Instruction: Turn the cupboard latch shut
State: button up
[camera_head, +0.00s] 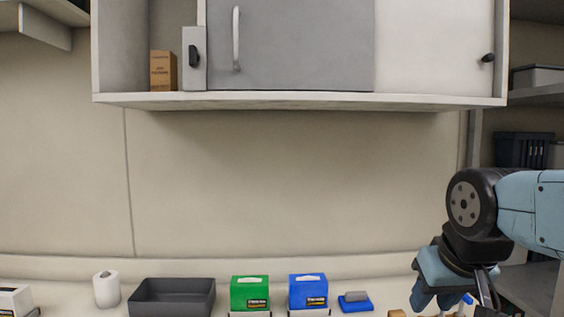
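The wall cupboard (300,101) spans the top of the view. Its grey door panel (300,45) has a white vertical handle (236,38). A small dark latch-like knob (193,56) sits on a light grey plate at the panel's left. Another small dark knob (487,58) sits at the right end of the white front. I cannot tell which knob is the latch, nor whether it is turned. My gripper (484,291) hangs low at the right, well below the cupboard and apart from it. Its fingers are partly hidden and cut off by the bottom edge.
A brown box (163,70) stands in the cupboard's open left bay. Below, a white roll (107,289), dark tray (172,296), green box (250,291), blue box (308,290) and blue-grey item (355,301) stand on the worktop. Shelves flank the right. The wall between is clear.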

aim_at(194, 58)
jog(key=u, duration=1.25)
